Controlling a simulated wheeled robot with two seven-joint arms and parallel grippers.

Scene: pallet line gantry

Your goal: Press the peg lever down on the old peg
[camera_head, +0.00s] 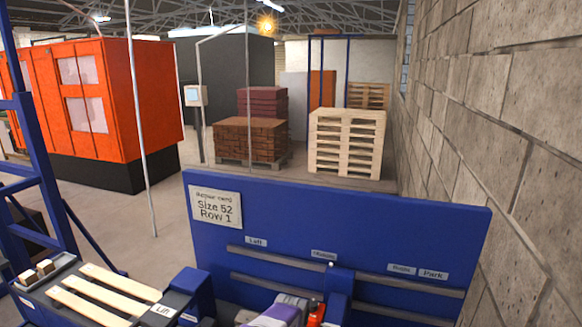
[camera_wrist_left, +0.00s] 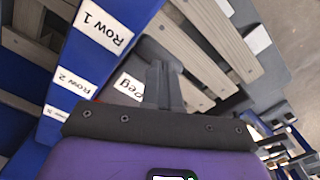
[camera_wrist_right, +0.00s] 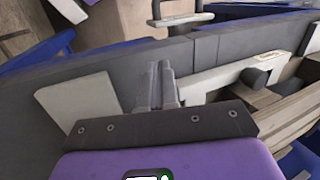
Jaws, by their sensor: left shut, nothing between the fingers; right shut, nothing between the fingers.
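In the left wrist view my left gripper (camera_wrist_left: 158,66) is shut and empty. Its fingertips are over a dark grey rounded part (camera_wrist_left: 149,46), next to a white label reading Peg (camera_wrist_left: 128,88). This part may be the peg lever; I cannot tell whether the fingers touch it. The old peg cannot be made out. In the right wrist view my right gripper (camera_wrist_right: 160,68) is shut and empty, in front of a long grey beam (camera_wrist_right: 210,50). A purple gripper body shows at the bottom of the head view; its fingers are hidden there.
A blue panel (camera_head: 340,215) with a Size 52 Row 1 sign (camera_head: 216,206) and labelled rails stands ahead. Pale slats (camera_head: 100,295) and a tray of wooden blocks are at lower left. A block wall (camera_head: 500,120) closes the right side. A black knob (camera_wrist_right: 255,77) shows in the right wrist view.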

